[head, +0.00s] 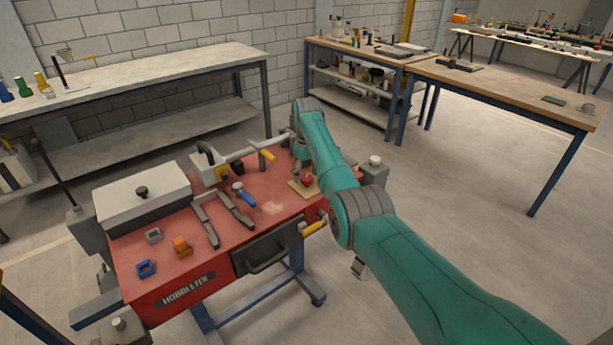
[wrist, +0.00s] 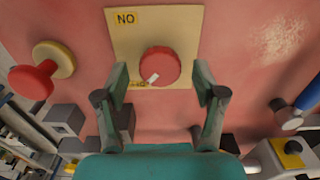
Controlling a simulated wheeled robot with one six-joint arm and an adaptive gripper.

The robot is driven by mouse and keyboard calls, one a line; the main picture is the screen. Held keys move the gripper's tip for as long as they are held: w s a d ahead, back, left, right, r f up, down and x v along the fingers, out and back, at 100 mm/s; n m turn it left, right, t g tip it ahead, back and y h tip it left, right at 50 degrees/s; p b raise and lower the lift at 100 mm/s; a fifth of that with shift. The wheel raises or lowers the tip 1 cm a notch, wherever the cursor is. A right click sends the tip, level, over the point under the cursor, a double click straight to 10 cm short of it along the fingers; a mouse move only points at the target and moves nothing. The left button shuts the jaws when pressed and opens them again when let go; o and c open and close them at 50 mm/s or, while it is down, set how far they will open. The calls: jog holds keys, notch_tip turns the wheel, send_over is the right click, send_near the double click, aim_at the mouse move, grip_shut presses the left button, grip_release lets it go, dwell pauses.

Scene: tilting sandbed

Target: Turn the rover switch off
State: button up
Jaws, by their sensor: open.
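The rover switch is a round red knob (wrist: 160,65) with a white pointer mark, on a cream plate (wrist: 180,25). The pointer slants down-left in the wrist view, toward a small label partly hidden by my left finger. Another label at the plate's upper left looks like an upside-down ON. In the head view the red knob (head: 307,180) sits on its plate at the right end of the red bench top. My gripper (wrist: 160,75) is open, with one finger on each side of the knob and gaps between. I cannot judge its height above the knob.
A red and yellow handle (wrist: 38,80) stands left of the plate in the wrist view. In the head view, a blue-handled tool (head: 244,196), grey tongs (head: 222,217) and a pale lidded box (head: 143,196) lie on the red bench (head: 215,260).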

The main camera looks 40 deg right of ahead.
aim_at(307, 178)
notch_tip(307, 178, up, 11)
jog(key=shift+r, duration=0.2)
jog(key=shift+s+f, duration=0.1)
dwell(0.6)
